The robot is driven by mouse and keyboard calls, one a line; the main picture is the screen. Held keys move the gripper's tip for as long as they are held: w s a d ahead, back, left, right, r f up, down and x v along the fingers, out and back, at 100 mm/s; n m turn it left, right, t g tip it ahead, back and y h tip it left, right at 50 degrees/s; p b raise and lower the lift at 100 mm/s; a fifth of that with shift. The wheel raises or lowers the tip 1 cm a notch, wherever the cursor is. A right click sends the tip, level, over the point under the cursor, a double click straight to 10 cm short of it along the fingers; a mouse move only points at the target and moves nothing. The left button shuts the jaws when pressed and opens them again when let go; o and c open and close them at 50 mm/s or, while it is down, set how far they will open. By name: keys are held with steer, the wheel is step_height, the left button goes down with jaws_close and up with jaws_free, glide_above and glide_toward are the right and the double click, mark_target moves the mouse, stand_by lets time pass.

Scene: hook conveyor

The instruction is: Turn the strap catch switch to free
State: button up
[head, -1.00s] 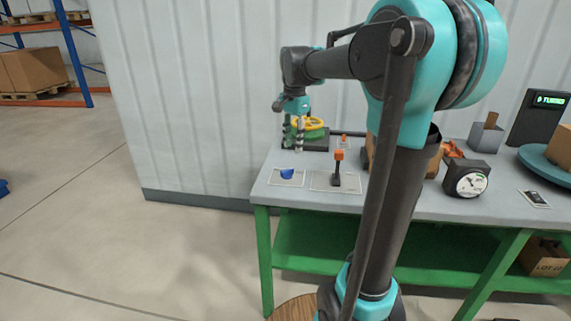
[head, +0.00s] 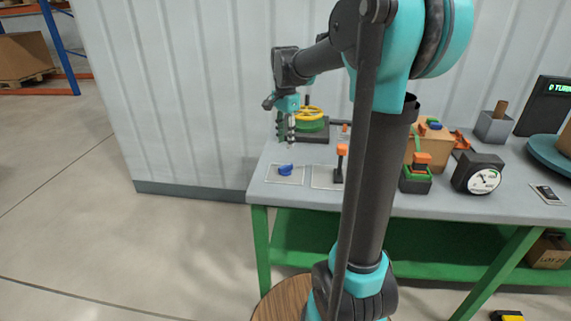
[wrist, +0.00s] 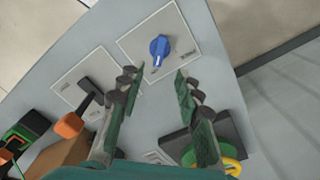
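A blue rotary knob (head: 286,170) sits on a pale plate near the left front of the bench; I take it for the strap catch switch. In the wrist view, the knob (wrist: 159,50) has a white mark at its lower end, between two small labels too blurred to read. My gripper (wrist: 157,78) is open and empty, its two fingers apart, with the knob just beyond the gap between the tips. In the head view, my gripper (head: 290,146) points down above the bench, a little behind the knob and not touching it.
Beside the knob stands an orange-topped black lever (head: 341,152) on its own plate. A dial gauge (head: 482,180) and boxes are farther right.

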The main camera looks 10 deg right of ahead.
mark_target(286, 166)
step_height(286, 166, down, 10)
steer(key=shift+f, duration=0.15)
steer(key=shift+c, duration=0.2)
jaws_close()
